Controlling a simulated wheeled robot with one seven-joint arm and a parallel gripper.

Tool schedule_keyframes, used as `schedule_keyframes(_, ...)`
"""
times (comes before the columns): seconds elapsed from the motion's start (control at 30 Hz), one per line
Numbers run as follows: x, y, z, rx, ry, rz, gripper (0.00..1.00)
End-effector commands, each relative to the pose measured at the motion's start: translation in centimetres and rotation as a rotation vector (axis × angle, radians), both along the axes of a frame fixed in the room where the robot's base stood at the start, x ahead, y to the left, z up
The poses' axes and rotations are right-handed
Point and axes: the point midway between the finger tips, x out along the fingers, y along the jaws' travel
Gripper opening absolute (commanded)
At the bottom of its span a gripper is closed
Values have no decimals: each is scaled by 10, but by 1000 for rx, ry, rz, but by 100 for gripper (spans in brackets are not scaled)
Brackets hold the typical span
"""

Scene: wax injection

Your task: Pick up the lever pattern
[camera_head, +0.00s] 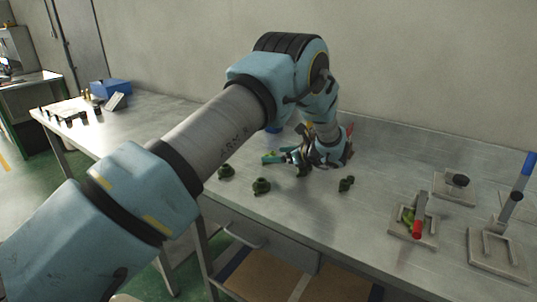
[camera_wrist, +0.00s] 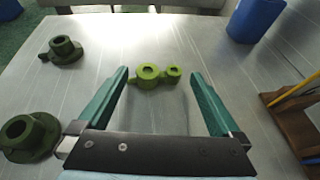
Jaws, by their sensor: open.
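The lever pattern is a bright green piece (camera_wrist: 147,82) with a larger and a smaller ringed boss joined together. It lies on the metal table in the wrist view. My gripper (camera_wrist: 158,73) is open, with its two teal fingers apart. In the picture the lever pattern appears between the fingertips, with a gap on both sides; I cannot tell how far above the table the tips are. In the head view my gripper (camera_head: 270,158) is low over the table, and my wrist and fingers mostly hide the lever pattern.
Dark green flanged pieces stand nearby (camera_wrist: 62,50) (camera_wrist: 30,135); another dark green part (camera_head: 346,184) lies to the right. A blue container (camera_wrist: 256,18) and a wooden rack (camera_wrist: 295,110) are at the wrist view's right.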

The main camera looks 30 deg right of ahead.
Motion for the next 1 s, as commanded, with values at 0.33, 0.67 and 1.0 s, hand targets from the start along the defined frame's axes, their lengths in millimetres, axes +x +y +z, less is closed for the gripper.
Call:
schedule_keyframes(0.33,20,7,-9,-1,0,0,100)
schedule_keyframes(0.67,20,7,-9,-1,0,0,75)
schedule_keyframes(1.0,20,7,-9,-1,0,0,37)
